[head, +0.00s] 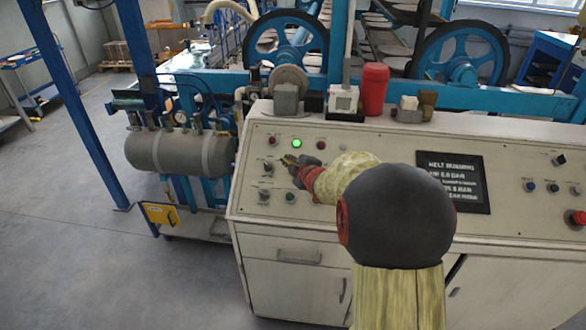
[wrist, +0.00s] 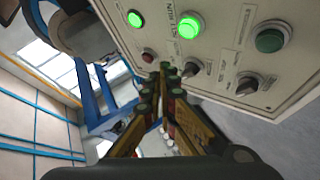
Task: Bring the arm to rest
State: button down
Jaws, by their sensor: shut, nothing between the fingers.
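My gripper (head: 290,160) is shut and empty, close in front of the left part of the cream control panel (head: 262,205). In the wrist view its closed fingertips (wrist: 168,70) point at the panel beside a black selector knob (wrist: 190,69) and a small dark red button (wrist: 148,55). I cannot tell whether the tips touch the knob. A green lamp (head: 296,143) glows just above the gripper in the head view. My arm reaches in from the lower right and hides part of the panel's middle.
A dark display (head: 452,182) with white text sits right of my arm, and a red button (head: 579,218) at the far right. A red cylinder (head: 373,90) and small boxes stand on the console's back edge. A grey tank (head: 180,152) is left; open floor lies beyond.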

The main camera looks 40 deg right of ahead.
dwell(0.8)
